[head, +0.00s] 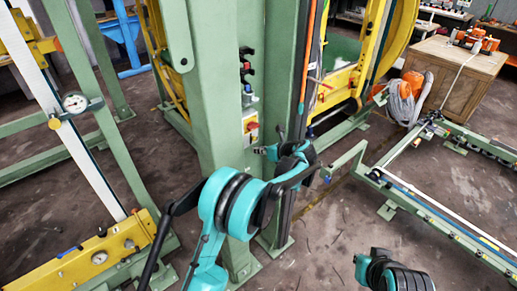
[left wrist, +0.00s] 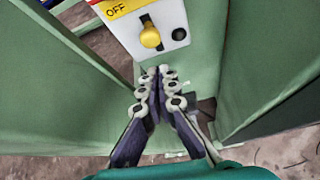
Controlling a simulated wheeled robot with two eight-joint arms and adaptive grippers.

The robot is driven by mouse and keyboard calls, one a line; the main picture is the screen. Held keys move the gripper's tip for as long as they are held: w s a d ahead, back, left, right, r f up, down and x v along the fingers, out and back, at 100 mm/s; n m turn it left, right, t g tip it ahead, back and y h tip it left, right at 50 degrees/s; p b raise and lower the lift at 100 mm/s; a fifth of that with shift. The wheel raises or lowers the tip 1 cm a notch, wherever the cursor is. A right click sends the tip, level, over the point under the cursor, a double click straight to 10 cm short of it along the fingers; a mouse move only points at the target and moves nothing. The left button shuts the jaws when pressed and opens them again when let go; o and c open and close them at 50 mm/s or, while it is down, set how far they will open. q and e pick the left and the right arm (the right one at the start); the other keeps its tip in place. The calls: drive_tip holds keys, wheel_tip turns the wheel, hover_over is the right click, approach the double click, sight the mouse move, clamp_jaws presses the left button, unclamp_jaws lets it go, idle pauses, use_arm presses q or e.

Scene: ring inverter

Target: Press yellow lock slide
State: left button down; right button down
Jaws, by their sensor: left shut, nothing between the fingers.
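The yellow lock slide (left wrist: 150,37) sticks out of a white switch plate (left wrist: 165,22) below a yellow "OFF" label in the left wrist view. In the head view the small switch box (head: 251,125) is on the green column, with red and yellow on it. My left gripper (left wrist: 158,72) is shut and empty, its fingertips just below the slide and apart from it in the picture. In the head view my left gripper (head: 259,150) is beside the column, just under the box. Depth between fingertips and plate is hard to tell. My right gripper does not show; only part of my right arm does.
The green column (head: 215,90) stands close to my left arm. Orange and dark cables (head: 309,60) run up the column's right side. Green rails (head: 430,200) lie at right; the floor between is open.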

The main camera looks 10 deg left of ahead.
use_arm(q)
drive_tip(key=f+p+v, duration=0.1)
drive_tip(key=p+v, duration=0.2)
drive_tip(key=v, duration=0.6)
drive_tip(key=shift+s+d+r, duration=0.15)
drive_tip(key=shift+s+d, duration=0.25)
drive_tip(key=shift+d, duration=0.1)
drive_tip(key=s+a+r+n+g+h, duration=0.1)
drive_tip(key=s+a+r+n+h, duration=0.2)
drive_tip(key=s+n, duration=0.4)
drive_tip(key=s+a+r+n+h, duration=0.2)
drive_tip(key=s+a+r+n, duration=0.3)
drive_tip(key=s, duration=0.4)
drive_tip(key=s+f+n+h, duration=0.2)
drive_tip(key=s+n, duration=0.5)
drive_tip(key=s, duration=0.2)
drive_tip(key=s+f+n+t+h, duration=0.1)
drive_tip(key=s+f+n+h, duration=0.1)
drive_tip(key=s+n, duration=0.5)
drive_tip(key=shift+s+f+n+h, duration=0.3)
drive_tip(key=shift+s+f+n, duration=0.15)
drive_tip(key=shift+s, duration=0.75)
drive_tip(key=shift+a, duration=0.15)
